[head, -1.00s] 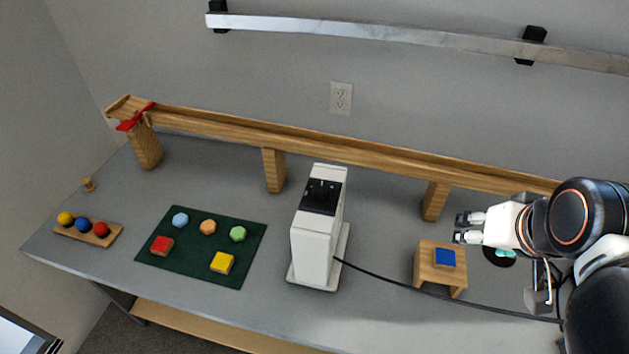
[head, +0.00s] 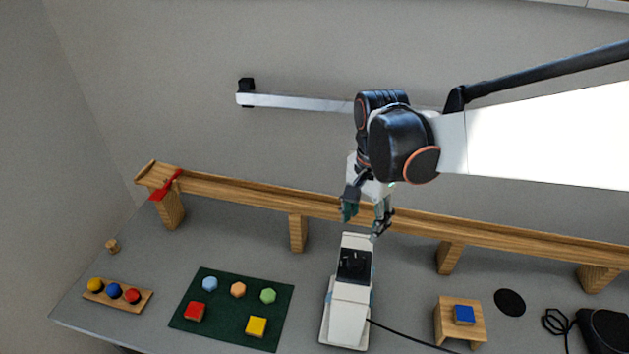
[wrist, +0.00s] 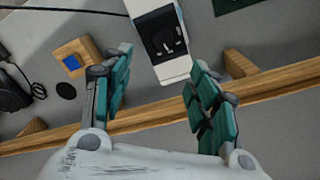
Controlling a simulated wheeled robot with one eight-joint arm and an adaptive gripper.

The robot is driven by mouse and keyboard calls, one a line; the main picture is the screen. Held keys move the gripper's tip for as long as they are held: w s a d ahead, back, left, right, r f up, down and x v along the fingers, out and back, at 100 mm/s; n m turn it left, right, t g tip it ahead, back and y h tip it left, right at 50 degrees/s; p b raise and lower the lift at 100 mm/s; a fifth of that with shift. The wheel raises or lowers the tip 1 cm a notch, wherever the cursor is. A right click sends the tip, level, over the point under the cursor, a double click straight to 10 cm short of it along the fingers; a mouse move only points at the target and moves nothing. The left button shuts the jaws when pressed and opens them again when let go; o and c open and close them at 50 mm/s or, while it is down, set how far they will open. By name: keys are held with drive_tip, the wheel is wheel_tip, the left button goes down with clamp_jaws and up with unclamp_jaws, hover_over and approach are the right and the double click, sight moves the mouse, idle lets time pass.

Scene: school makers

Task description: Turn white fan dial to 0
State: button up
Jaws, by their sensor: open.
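The white fan (head: 345,310) is a tall white box standing on the grey table, with a black dial panel (head: 354,266) on its top. In the wrist view the dial (wrist: 165,42) shows as a dark knob with a light mark on the black panel, ahead of the fingertips. The number it points to is too small to read. My gripper (head: 362,218) is above and just behind the fan's top, pointing down, apart from it. Its teal-padded fingers are spread and empty, and also show in the wrist view (wrist: 160,88).
A long wooden rail (head: 420,226) on posts runs behind the fan, under my gripper. A small wooden stand (head: 474,326) with a blue block is to the right. A green mat (head: 226,321) with coloured pieces lies left. A black cable leads right from the fan.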

sight(356, 259)
drive_tip(key=f, duration=0.4)
drive_tip(key=f+b, duration=0.1)
drive_tip(key=f, duration=0.4)
drive_tip(key=f+b, duration=0.1)
drive_tip(key=f, duration=0.4)
drive_tip(key=shift+w+a, duration=0.1)
drive_tip(key=shift+a, duration=0.15)
drive_tip(key=c, duration=1.1)
